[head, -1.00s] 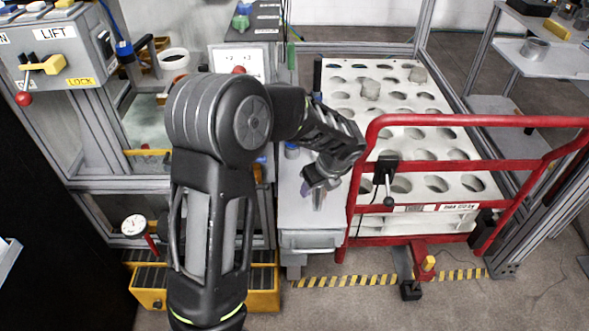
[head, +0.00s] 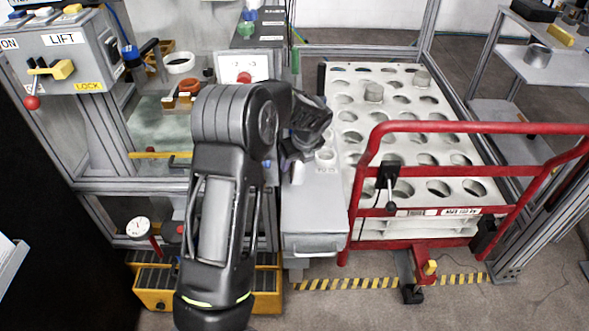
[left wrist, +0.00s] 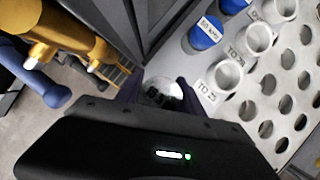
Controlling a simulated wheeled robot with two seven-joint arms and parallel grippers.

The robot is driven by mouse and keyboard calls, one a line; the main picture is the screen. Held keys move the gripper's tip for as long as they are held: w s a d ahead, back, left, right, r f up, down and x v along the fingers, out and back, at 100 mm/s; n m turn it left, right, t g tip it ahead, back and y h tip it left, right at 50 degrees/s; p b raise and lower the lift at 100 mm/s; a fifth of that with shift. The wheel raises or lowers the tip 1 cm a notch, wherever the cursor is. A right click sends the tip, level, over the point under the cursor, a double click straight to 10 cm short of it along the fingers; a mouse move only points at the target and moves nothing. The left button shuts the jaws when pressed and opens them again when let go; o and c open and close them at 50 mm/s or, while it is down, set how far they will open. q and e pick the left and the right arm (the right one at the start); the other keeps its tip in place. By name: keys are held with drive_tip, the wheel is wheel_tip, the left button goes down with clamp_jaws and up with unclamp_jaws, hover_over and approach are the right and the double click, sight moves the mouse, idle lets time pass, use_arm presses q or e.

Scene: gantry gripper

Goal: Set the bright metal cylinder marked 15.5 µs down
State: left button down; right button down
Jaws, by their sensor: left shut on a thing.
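My left gripper (head: 294,160) is shut on the bright metal cylinder (left wrist: 161,92), which shows between the two dark fingers in the left wrist view. I see its end with dark marks, too small to read. In the head view only a pale part of the cylinder (head: 298,173) shows below the fingers, over the left side of the narrow grey bench (head: 312,215). I cannot tell whether it touches the bench. My right gripper is not in view.
Pale cups with labels (left wrist: 229,74) and blue round pieces (left wrist: 205,34) stand on the bench close by. The white rack with holes (head: 400,112) and red cart rail (head: 470,127) are to the right. The front of the bench top is bare.

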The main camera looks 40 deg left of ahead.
sight(295, 170)
use_arm(q)
drive_tip(key=shift+f, duration=1.5)
drive_tip(key=shift+f, duration=0.1)
drive_tip(key=c, duration=0.7)
unclamp_jaws()
drive_tip(key=v, duration=1.2)
drive_tip(key=shift+s, duration=0.1)
